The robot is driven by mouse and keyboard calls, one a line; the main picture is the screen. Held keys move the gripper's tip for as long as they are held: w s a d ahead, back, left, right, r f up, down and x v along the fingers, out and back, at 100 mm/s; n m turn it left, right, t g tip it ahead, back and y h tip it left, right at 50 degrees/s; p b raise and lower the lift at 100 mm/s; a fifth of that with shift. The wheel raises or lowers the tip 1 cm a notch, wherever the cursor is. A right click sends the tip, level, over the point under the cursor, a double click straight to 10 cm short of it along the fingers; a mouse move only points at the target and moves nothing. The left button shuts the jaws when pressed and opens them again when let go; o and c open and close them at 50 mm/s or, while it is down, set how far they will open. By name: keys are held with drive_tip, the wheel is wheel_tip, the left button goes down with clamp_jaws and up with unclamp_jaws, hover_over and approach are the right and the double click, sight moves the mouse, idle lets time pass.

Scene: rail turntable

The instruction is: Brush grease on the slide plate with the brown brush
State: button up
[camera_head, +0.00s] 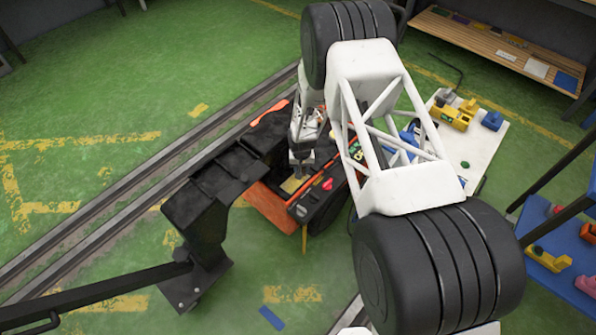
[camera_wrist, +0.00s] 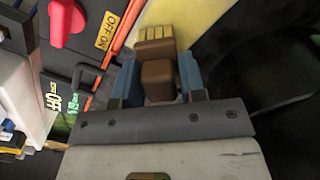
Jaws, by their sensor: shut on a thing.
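My gripper (camera_wrist: 160,80) is shut on the brown brush (camera_wrist: 158,76), with its blue fingers on either side of the handle block. The brush's yellow bristles (camera_wrist: 155,32) point away from my wrist. They overlap a pale yellow surface (camera_wrist: 207,18) that may be the slide plate; I cannot tell whether they touch it. In the head view my gripper (camera_head: 300,168) reaches down over the black and orange machine (camera_head: 272,205) by the rail. A small tan patch (camera_head: 292,184) shows just below it. The brush cannot be made out clearly there.
A red knob (camera_wrist: 67,22) and an OFF/ON label (camera_wrist: 107,30) sit on the dark control box left of the brush. A white table (camera_head: 487,148) with yellow and blue items stands to the right. A blue shelf (camera_head: 560,262) and wooden bench (camera_head: 505,45) are farther right.

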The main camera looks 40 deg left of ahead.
drive_tip(key=shift+w+f, duration=0.25)
drive_tip(key=shift+w, duration=0.55)
drive_tip(key=shift+s+r, duration=0.15)
drive_tip(key=shift+s, duration=5.95)
drive_tip(key=shift+w, duration=3.95)
drive_tip(key=shift+w+f, duration=0.25)
drive_tip(key=shift+w, duration=0.85)
drive_tip(key=shift+w+r, duration=0.1)
drive_tip(key=shift+w, duration=1)
drive_tip(key=shift+s+r, duration=0.1)
drive_tip(key=shift+r, duration=4.5)
